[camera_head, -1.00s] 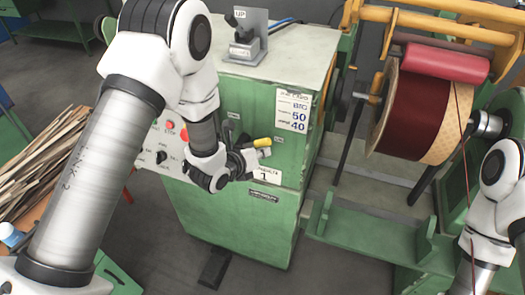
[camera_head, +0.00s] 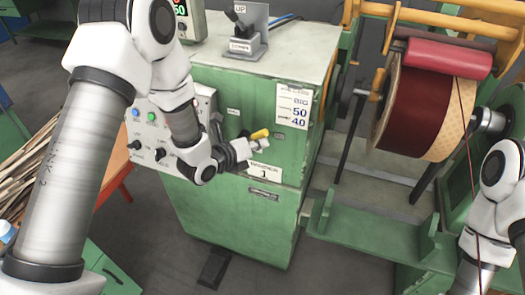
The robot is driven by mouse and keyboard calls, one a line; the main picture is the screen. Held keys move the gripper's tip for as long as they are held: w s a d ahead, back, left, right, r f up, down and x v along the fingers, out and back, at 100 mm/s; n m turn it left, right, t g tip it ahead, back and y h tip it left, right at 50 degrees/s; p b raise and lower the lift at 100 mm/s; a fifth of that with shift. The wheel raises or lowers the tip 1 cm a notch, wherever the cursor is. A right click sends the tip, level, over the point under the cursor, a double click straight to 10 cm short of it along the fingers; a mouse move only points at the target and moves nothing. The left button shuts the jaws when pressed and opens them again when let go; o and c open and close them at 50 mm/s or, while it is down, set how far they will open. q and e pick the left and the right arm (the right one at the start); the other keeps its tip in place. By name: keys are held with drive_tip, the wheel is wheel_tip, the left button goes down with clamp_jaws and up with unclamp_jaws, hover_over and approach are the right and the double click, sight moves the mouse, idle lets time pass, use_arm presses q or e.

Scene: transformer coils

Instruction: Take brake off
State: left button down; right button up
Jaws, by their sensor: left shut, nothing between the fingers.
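The green winding machine cabinet (camera_head: 240,215) stands in the middle, its front facing me. My left gripper (camera_head: 260,145) is shut in front of the cabinet's upper front, above the label marked 1 (camera_head: 264,171). A small yellow piece (camera_head: 259,134) shows right at its fingertips; I cannot tell whether it touches the fingers or what it belongs to. A black lever on a grey stand with an UP plate (camera_head: 241,36) is on the cabinet top, apart from the gripper. I cannot tell which part is the brake. My right arm shows at the right edge; its gripper is hidden.
A control panel (camera_head: 143,144) with lit buttons and black knobs is left of my left gripper. A spool of dark red wire (camera_head: 425,105) sits on the machine at right, with a red roller (camera_head: 447,60) above it. Wooden strips (camera_head: 35,150) lie at left.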

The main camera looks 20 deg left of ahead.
sight(257, 134)
use_arm(q)
drive_tip(key=a+r+n+h+b, duration=0.1)
drive_tip(key=a+r+n+t+h+b, duration=0.1)
drive_tip(key=n+b, duration=0.1)
drive_tip(key=shift+w+a+b, duration=0.1)
drive_tip(key=shift+a+b, duration=0.15)
drive_tip(key=shift+b, duration=0.05)
drive_tip(key=a, duration=0.1)
drive_tip(key=a+r+n+h+b, duration=0.1)
drive_tip(key=a+r+b, duration=0.1)
drive_tip(key=shift+a+n+t, duration=0.25)
drive_tip(key=shift+n+t, duration=0.15)
drive_tip(key=shift+w, duration=0.1)
idle(0.4)
drive_tip(key=shift+b, duration=0.35)
